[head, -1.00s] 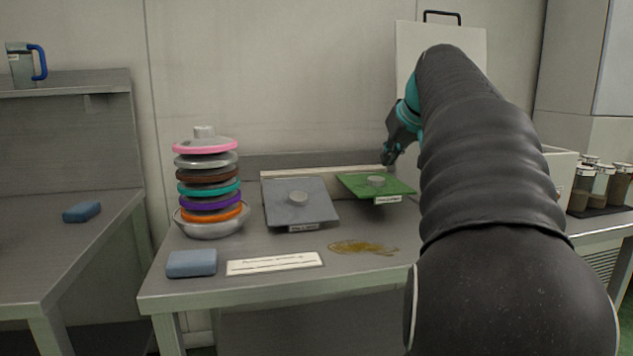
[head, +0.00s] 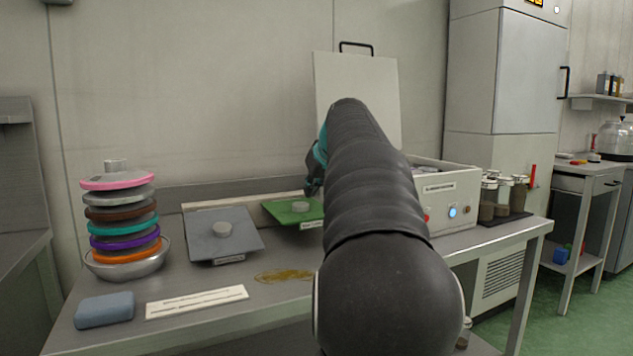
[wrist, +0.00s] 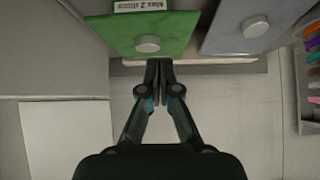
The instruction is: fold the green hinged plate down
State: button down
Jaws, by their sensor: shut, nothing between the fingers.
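The green hinged plate (head: 282,208) lies on the steel bench near its back, with a round grey knob (head: 300,206) on top and a white label on its front edge. It looks nearly flat or slightly tilted; I cannot tell its exact angle. In the wrist view, the green plate (wrist: 180,28) is at the top, its knob just above my fingertips in the picture. My gripper (wrist: 158,64) is shut and empty, near the plate's back edge. In the head view, my gripper (head: 311,191) is above the plate's back right, partly hidden by my arm.
A grey plate (head: 205,243) with a knob lies left of the green one. A stack of coloured discs (head: 123,215), a blue sponge (head: 104,310), a paper strip (head: 197,301) and a yellowish spill (head: 284,276) are on the bench. A white box (head: 458,200) stands right.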

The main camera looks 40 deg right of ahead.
aim_at(303, 219)
jog(key=w+f, duration=0.1)
jog(key=f, duration=0.3)
jog(key=w+f, duration=0.1)
jog(key=shift+w+d+f, duration=0.3)
jog(key=shift+w+f, duration=0.05)
jog(key=shift+f, duration=0.6)
jog(key=shift+b, duration=0.35)
